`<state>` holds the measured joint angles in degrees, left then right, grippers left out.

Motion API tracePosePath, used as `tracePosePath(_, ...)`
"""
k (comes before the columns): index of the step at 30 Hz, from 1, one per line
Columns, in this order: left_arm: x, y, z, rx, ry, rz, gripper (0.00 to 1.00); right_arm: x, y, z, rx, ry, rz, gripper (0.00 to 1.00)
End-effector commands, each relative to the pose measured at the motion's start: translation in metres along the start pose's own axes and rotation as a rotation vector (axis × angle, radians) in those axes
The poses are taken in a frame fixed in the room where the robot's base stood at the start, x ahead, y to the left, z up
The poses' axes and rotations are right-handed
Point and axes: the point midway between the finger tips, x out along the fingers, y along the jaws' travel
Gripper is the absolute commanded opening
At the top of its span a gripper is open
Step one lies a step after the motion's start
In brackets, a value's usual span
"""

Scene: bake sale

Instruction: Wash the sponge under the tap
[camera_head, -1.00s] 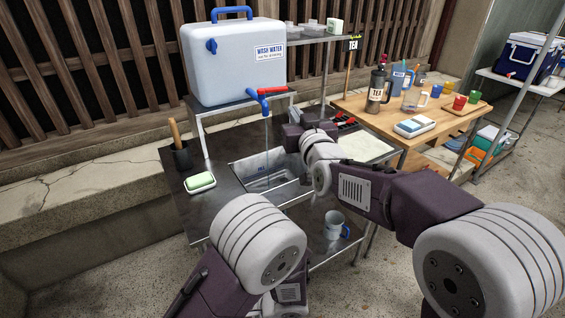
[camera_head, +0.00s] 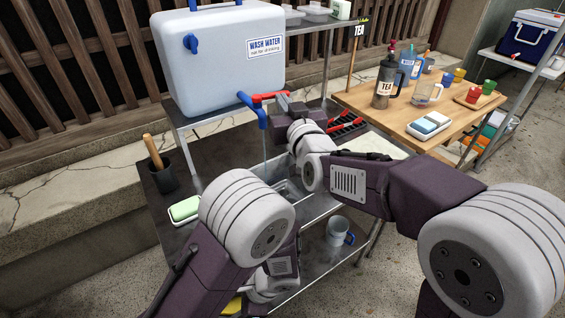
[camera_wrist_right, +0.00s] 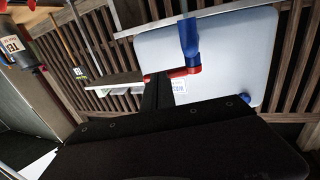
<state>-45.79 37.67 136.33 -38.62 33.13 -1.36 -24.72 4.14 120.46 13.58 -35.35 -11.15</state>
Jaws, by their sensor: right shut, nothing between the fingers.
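The blue tap (camera_head: 254,108) with a red lever (camera_head: 265,97) is on the wash water tank; both also show in the right wrist view. A thin water stream (camera_head: 265,148) appears to fall from it into the metal sink (camera_head: 296,190). My right gripper (camera_head: 283,101) is shut and empty, its tips close beside the lever; I cannot tell if they touch. A pale green block (camera_head: 184,208) lies on a white dish at the counter's left; I cannot tell if it is sponge or soap. A yellow thing (camera_head: 233,304) shows partly at the bottom edge by my left arm. My left gripper's fingers are hidden.
The white tank (camera_head: 215,65) stands on a metal stand behind the sink. A dark pot with a wooden handle (camera_head: 161,174) is at the counter's left. A mug (camera_head: 339,232) is on the lower shelf. A wooden table (camera_head: 370,100) with tea things stands right.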

Motion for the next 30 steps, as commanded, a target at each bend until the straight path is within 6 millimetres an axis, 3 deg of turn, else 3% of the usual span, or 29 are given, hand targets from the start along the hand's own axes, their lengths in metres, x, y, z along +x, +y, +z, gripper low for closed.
tracePosePath(10,0.003,0.000,-0.001,0.000,0.000,0.000,0.10,0.001,0.001,0.002,0.000,0.001,0.000,0.00)
tracePosePath(15,0.017,0.001,-0.009,0.000,0.000,0.000,0.10,0.017,0.009,0.004,0.000,0.002,0.001,0.00)
tracePosePath(30,0.016,0.001,-0.009,0.000,0.000,0.000,0.10,0.020,0.010,0.000,0.000,0.000,0.000,0.00)
